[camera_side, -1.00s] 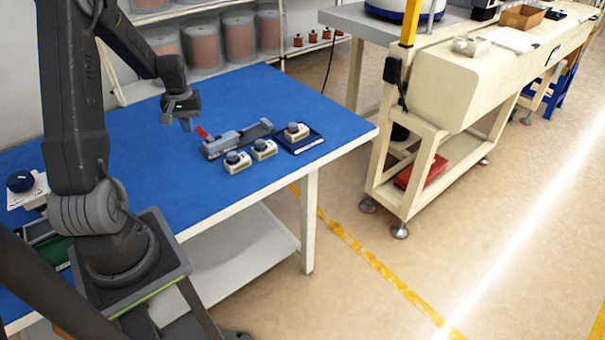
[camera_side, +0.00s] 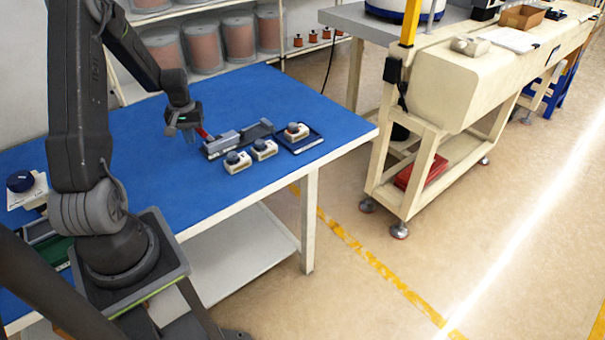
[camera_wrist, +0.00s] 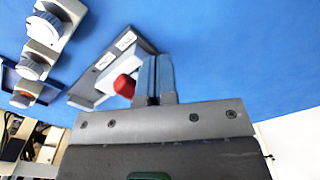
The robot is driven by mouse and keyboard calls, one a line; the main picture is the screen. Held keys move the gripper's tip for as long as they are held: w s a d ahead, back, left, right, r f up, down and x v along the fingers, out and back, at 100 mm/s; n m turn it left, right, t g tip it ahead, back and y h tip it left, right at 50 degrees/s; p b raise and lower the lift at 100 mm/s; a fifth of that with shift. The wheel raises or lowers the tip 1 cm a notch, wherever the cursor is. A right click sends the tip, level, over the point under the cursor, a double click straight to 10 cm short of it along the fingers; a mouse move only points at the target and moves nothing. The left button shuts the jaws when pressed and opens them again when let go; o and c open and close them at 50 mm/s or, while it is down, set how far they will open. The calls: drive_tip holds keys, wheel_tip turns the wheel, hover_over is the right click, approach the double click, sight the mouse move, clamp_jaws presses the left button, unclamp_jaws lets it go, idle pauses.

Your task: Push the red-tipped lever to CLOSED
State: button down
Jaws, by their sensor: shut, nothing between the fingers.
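In the wrist view the red tip (camera_wrist: 124,86) is just left of my fingers, on a pale arm over a grey base (camera_wrist: 90,86) with two white labels, too small to read. My gripper (camera_side: 190,137) is low beside the red tip in the side view. In the wrist view my gripper (camera_wrist: 155,62) is shut, blue fingers together, nothing between them. I cannot tell whether the fingers touch the tip.
Two boxes with grey knobs (camera_side: 237,160) (camera_side: 263,148) stand in front of the fixture. A third knob box (camera_side: 296,132) sits on a dark tray (camera_side: 309,142) to the right.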

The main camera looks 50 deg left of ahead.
sight(200, 131)
drive_tip(key=shift+w+d+f, duration=0.1)
drive_tip(key=shift+w, duration=1.45)
drive_tip(key=shift+w+f, duration=0.15)
drive_tip(key=shift+w, duration=0.85)
drive_tip(key=shift+w+r, duration=0.2)
drive_tip(key=shift+w, duration=0.85)
drive_tip(key=shift+s, duration=0.4)
wheel_tip(200, 131, up, 8)
